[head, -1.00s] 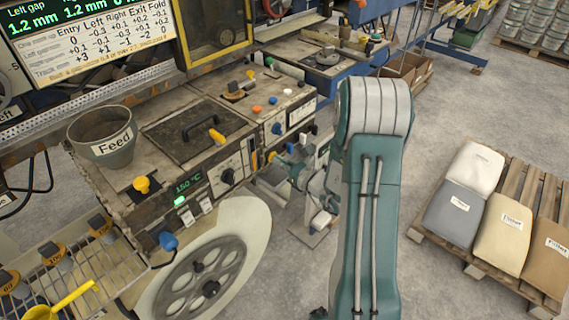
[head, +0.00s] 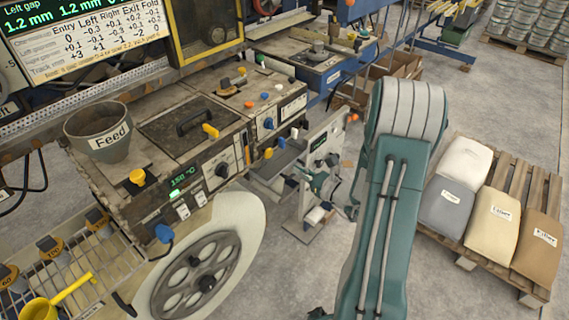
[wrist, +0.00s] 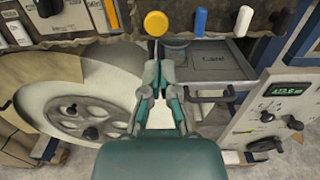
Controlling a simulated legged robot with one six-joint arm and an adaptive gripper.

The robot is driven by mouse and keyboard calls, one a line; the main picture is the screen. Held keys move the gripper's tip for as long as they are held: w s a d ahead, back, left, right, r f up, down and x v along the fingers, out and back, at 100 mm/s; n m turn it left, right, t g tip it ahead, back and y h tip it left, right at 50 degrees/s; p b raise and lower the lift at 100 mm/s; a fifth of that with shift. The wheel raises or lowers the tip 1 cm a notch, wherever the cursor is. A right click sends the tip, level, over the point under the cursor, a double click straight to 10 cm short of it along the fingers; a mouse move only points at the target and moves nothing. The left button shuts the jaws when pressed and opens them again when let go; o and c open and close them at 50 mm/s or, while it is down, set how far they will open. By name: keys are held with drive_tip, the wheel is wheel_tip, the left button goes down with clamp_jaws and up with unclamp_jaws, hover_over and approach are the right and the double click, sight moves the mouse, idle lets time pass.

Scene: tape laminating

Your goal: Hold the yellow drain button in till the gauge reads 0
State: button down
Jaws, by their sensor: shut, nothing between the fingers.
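A round yellow button (head: 268,153) sticks out from the front of the machine, left of a blue one and a white one. In the wrist view the yellow button (wrist: 156,23) is at the top middle, just beyond my fingertips. My gripper (wrist: 158,52) is shut and empty, pointing at it. In the head view my gripper (head: 303,174) appears a little right of and below the button, with a gap between. No gauge is clearly marked; a green digital display (wrist: 287,90) on a grey panel is too blurred to read surely.
A blue button (wrist: 200,20) and a white button (wrist: 243,20) are close beside the yellow one. A grey tray (wrist: 205,65) lies below them. A large spoked wheel (head: 196,274) is at the left. Filler bags (head: 490,215) on a pallet are at the right.

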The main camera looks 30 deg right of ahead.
drive_tip(key=v, duration=0.4)
drive_tip(key=shift+s+a, duration=0.1)
drive_tip(key=shift+a, duration=0.1)
drive_tip(key=shift+d, duration=0.25)
